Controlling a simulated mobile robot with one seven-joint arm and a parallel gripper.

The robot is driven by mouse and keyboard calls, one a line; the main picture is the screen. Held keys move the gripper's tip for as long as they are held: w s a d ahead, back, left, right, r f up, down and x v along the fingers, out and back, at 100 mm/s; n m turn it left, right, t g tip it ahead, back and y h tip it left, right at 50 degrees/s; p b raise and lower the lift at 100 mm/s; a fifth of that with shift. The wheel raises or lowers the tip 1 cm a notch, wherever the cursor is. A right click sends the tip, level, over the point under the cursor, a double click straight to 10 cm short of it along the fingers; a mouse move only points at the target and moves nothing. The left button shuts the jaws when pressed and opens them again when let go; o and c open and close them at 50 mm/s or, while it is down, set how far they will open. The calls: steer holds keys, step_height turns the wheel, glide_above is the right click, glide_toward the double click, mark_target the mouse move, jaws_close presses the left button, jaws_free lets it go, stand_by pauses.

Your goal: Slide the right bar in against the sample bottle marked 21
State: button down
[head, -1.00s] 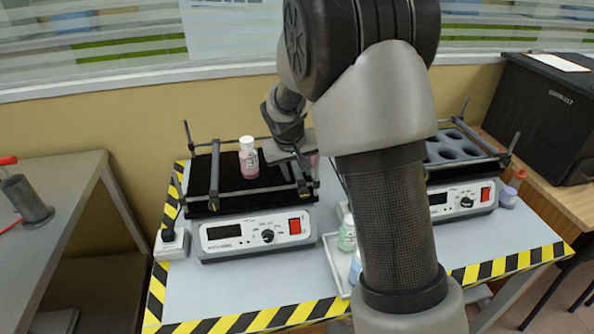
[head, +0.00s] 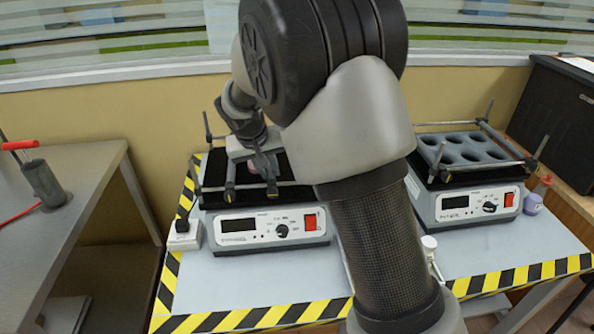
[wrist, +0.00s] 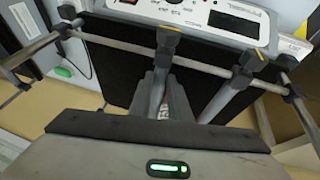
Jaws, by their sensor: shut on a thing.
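The left shaker (head: 270,228) has a black platform with two cross bars. The right bar (head: 271,182) shows at its front clamp; in the wrist view, seen from the opposite side, it is the left-hand bar (wrist: 162,72). My gripper (head: 258,155) is shut on this bar, with its fingers partly hidden. The left bar (head: 230,178) stands apart, on the right in the wrist view (wrist: 227,94). A pinkish sample bottle (wrist: 166,112) lies between the bars, close beside the right bar. My gripper mostly hides it; contact and its number cannot be told.
A second shaker (head: 470,205) with a holed rack stands on the right. A white-capped bottle (head: 429,243) shows beside my arm, and a small purple-grey bottle (head: 532,204) stands at the far right. The table's front is clear.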

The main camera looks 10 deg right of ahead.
steer(key=a, duration=0.3)
steer(key=c, duration=1.6)
jaws_free()
steer(key=shift+c, duration=0.2)
steer(key=shift+d, duration=0.1)
steer(key=p+v, duration=0.2)
steer(key=v, duration=1.5)
steer(key=shift+r, duration=0.25)
